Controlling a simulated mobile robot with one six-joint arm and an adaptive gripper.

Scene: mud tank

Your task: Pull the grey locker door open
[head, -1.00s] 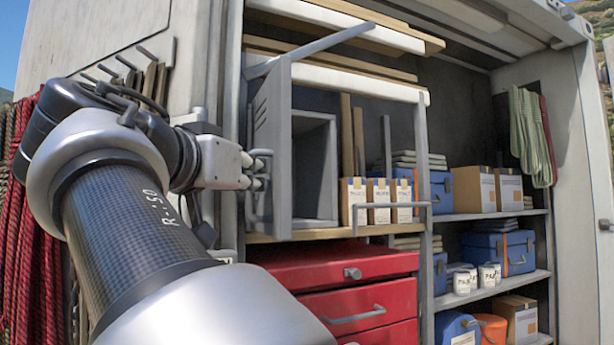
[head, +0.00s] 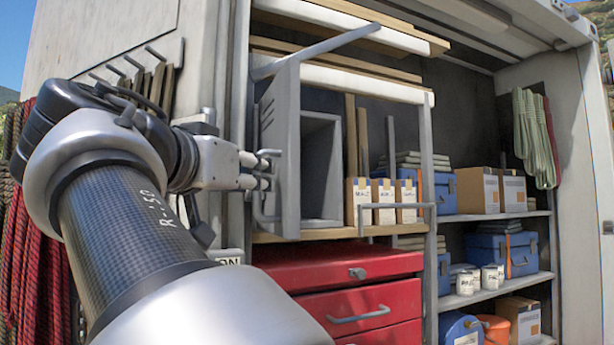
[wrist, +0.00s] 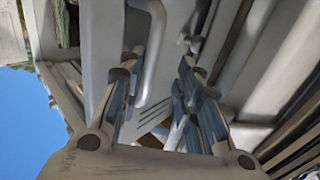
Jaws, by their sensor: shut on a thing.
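My gripper (head: 270,168) is at the door's left face, shut on the bar handle (head: 261,206). In the wrist view, the curved grey handle (wrist: 158,55) runs between the two fingers, and the door panel (wrist: 100,50) lies behind it. The fingers partly hide where they meet the handle.
A red drawer cabinet (head: 345,266) is below the locker. Small cartons (head: 384,190) stand to its right behind a grey rail (head: 395,206). A slanting grey bar (head: 320,48) passes above the door. Red ropes (head: 38,220) hang at the left.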

